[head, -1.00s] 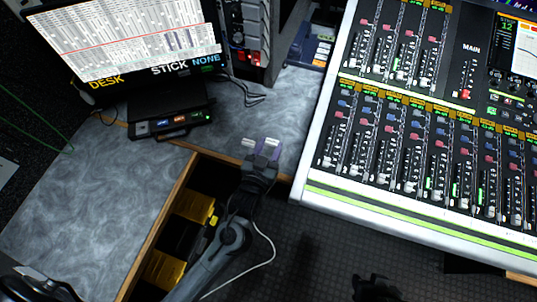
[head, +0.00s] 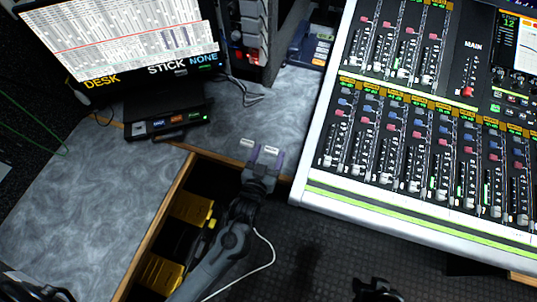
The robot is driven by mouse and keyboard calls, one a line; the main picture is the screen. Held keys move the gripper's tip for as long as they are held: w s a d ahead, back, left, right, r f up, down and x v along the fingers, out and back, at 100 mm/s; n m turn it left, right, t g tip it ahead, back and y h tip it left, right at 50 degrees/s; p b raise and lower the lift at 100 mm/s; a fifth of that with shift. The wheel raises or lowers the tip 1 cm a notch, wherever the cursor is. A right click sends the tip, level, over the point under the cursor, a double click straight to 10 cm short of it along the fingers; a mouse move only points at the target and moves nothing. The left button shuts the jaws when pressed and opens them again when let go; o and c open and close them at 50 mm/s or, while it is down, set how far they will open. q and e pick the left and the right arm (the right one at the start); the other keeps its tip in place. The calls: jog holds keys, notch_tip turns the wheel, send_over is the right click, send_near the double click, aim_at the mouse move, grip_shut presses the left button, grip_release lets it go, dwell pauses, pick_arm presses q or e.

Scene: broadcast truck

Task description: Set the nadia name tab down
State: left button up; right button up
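Two small white tabs lie close together at the front edge of the grey desk in the head view: a left white tab (head: 247,142) and a right white tab (head: 271,150). Their lettering is too small to read, so I cannot tell which is the nadia name tab. My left gripper (head: 264,157) points away from me at the desk edge. Its purple-grey fingers stand apart, with the right tab at or between their tips. The left tab is just beyond the left finger. My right gripper (head: 375,288) is dark and partly cut off at the bottom edge, over the floor.
The mixing console (head: 420,190) fills the right side, close to my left gripper. A monitor (head: 125,40) and a small black box (head: 167,124) stand at the back left. Yellow-and-black cases (head: 190,207) sit in the recess below the desk. The left desk surface (head: 75,210) is clear.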

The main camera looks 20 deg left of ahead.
pick_arm(q)
jog(key=shift+r, duration=0.2)
jog(key=shift+s+r+p, duration=0.15)
jog(key=shift+s+p, duration=0.2)
jog(key=shift+p, duration=0.1)
jog(key=s+r+p, duration=0.1)
jog(key=s+p, duration=0.5)
jog(key=s, duration=0.5)
jog(key=shift+d+r+p, duration=0.15)
jog(key=shift+d+p, duration=0.25)
jog(key=shift+s, duration=0.1)
